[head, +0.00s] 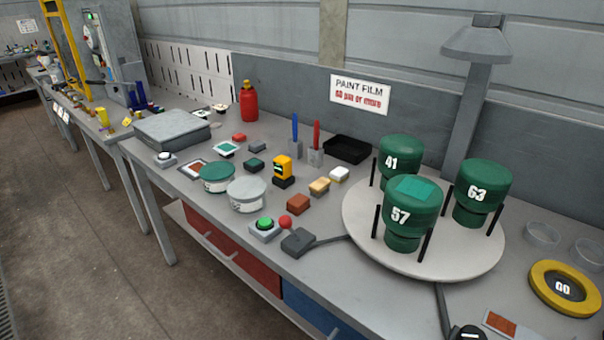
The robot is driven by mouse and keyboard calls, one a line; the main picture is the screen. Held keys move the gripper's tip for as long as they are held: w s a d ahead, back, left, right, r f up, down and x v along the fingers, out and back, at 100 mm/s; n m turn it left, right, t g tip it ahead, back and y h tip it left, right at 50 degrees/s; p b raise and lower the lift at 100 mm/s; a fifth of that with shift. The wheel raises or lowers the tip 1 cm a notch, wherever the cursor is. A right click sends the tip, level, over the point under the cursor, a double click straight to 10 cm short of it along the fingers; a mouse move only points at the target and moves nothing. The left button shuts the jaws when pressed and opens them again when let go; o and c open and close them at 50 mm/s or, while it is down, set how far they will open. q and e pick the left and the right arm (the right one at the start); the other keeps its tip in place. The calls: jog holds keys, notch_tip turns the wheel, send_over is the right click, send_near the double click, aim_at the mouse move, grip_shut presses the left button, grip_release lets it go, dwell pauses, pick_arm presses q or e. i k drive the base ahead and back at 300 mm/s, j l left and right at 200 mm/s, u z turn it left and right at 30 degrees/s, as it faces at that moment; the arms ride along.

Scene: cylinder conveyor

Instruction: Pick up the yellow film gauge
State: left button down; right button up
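The yellow film gauge (283,168) stands upright on the grey workbench (325,230), near the middle of the head view. It is a small yellow block with a dark display on its face, and it sits on a black base. The gauge is fully visible and nothing covers it. Neither of my grippers shows in the head view.
Round tins (247,194) stand just left of the gauge, with small coloured blocks (298,204) around it. A black tray (347,149) lies behind. A white turntable (440,262) with green numbered cylinders (412,212) fills the right. A lamp (477,45) rises behind it.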

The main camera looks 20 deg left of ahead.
aim_at(282, 164)
jog(key=i+j, duration=0.1)
jog(key=j, duration=0.6)
jog(key=i+j, duration=0.1)
jog(key=j, duration=0.55)
jog(key=i+j, duration=0.15)
jog(key=j, duration=0.55)
jog(key=i+j, duration=0.1)
jog(key=j, duration=0.55)
jog(key=i+j+z, duration=0.1)
jog(key=j, duration=0.6)
